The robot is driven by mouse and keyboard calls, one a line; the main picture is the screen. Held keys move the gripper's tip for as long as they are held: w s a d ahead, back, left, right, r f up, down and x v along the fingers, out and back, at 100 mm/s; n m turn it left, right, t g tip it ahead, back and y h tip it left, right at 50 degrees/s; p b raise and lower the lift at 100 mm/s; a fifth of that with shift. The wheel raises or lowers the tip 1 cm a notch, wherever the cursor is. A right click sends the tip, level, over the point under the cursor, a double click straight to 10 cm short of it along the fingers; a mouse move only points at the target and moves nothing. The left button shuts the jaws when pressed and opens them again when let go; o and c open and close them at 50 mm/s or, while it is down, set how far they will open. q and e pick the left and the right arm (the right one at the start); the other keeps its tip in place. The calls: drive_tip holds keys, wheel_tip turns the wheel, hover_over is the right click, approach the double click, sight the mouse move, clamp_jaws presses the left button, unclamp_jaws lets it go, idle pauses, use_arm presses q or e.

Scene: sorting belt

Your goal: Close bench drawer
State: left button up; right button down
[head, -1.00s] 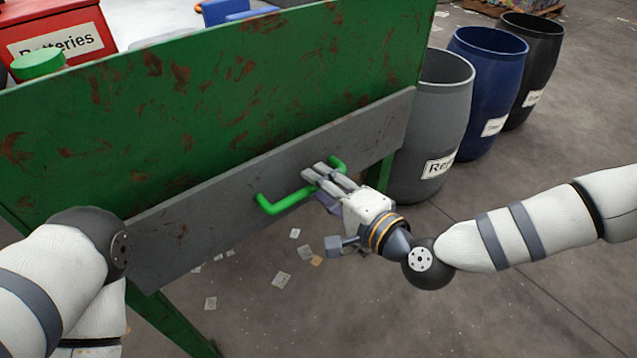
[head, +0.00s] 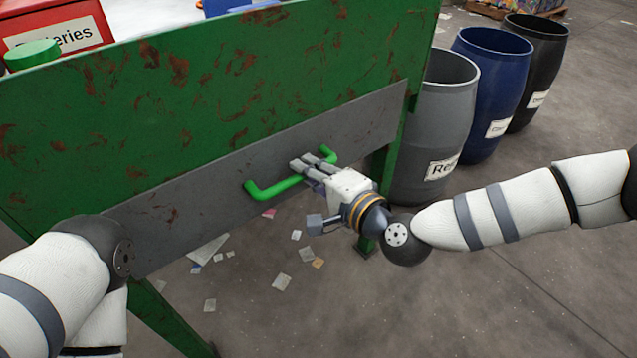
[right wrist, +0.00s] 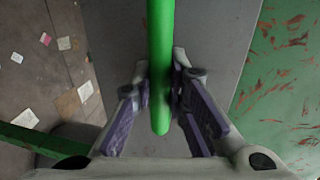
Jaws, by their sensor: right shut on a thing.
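The bench drawer has a grey front panel (head: 215,185) below the green bench side (head: 150,110). A bright green bar handle (head: 270,189) stands out from the panel. My right gripper (head: 308,164) is shut on the handle near its right part. In the right wrist view the handle (right wrist: 160,60) runs between the two fingers (right wrist: 160,95), with the grey panel (right wrist: 215,60) behind it. My left arm shows at the lower left of the head view, but its gripper is out of view. The panel looks close to the bench side; any remaining gap cannot be seen.
A grey barrel (head: 435,125), a blue barrel (head: 488,85) and a black barrel (head: 533,60) stand right of the bench. A red batteries box (head: 60,30) sits on the bench top. Scraps of litter (head: 281,282) lie on the floor. Green bench legs (head: 165,315) stand below.

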drive_tip(key=shift+w+a+r, duration=0.1)
drive_tip(key=shift+w, duration=0.05)
drive_tip(key=c, duration=1.6)
unclamp_jaws()
drive_tip(key=shift+w+a, duration=0.1)
drive_tip(key=shift+o, duration=0.2)
drive_tip(key=v, duration=1.2)
